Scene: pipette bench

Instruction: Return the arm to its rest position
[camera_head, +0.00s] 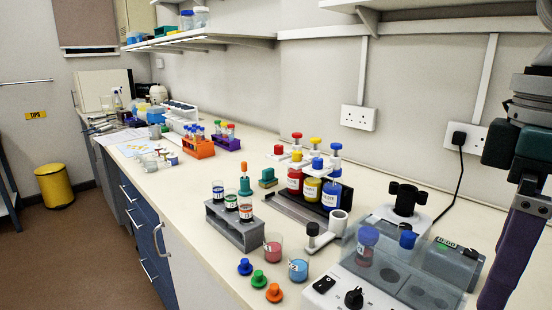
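My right arm (520,190) comes in at the right edge. Its dark and teal joint is at the upper right, and a dark purple link runs down and out of the bottom right of the picture. Its gripper is outside the picture. My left arm and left gripper do not show. Nothing is seen held by either gripper.
A black cable (459,180) hangs behind. Wall shelves (430,6) overhang.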

